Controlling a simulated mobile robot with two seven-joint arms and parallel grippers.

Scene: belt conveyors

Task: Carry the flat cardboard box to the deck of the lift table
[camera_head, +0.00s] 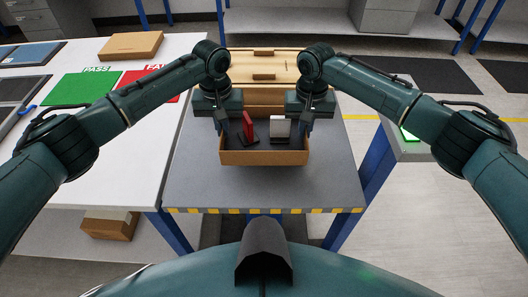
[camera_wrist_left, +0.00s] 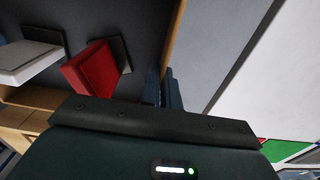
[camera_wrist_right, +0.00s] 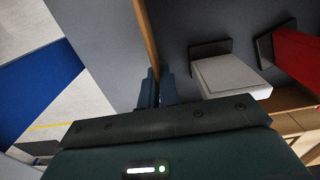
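A shallow, open-topped cardboard box (camera_head: 264,158) is at the middle of the grey deck (camera_head: 262,190), whose front edge has yellow and black stripes. I cannot tell whether it rests on the deck or hangs just above it. A red piece (camera_head: 248,126) and a white piece (camera_head: 280,128), each with a dark plate, are inside. My left gripper (camera_head: 224,124) pinches the left wall, seen between its fingers in the left wrist view (camera_wrist_left: 162,90). My right gripper (camera_head: 304,124) pinches the right wall, also seen in the right wrist view (camera_wrist_right: 158,90).
A closed flat cardboard box (camera_head: 131,45) lies at the back of the white table (camera_head: 150,130) on the left, near green PASS (camera_head: 84,88) and red FAIL (camera_head: 150,84) mats. The deck's front strip is clear.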

